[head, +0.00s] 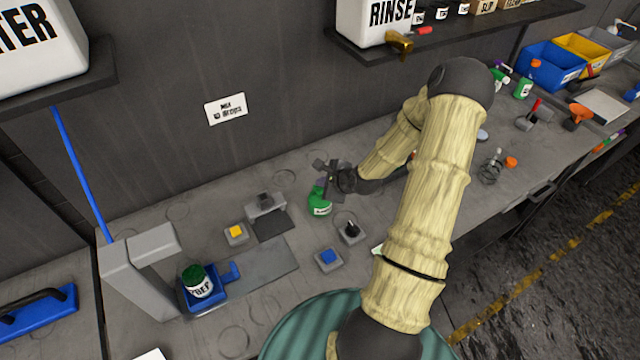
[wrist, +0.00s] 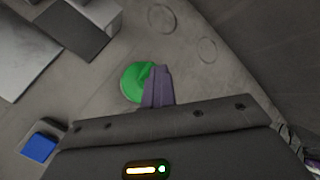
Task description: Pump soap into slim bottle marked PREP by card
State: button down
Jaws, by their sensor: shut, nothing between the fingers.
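A bottle marked PREP (head: 200,288), white-labelled with a dark green top, stands in a blue holder (head: 222,294) at the front left in the head view.
A grey upright fixture (head: 140,280) stands left of the PREP bottle. Small blocks with a yellow top (head: 236,232) and a blue top (head: 328,258) sit nearby. The RINSE tank (head: 375,22) is on the upper shelf. Coloured bins (head: 550,65) stand at the far right.

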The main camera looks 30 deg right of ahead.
jog(key=shift+r+p, duration=1.25)
jog(key=shift+p, duration=0.05)
notch_tip(320, 180, up, 5)
jog(key=p, duration=0.4)
jog(key=shift+p, duration=0.35)
dwell(0.4)
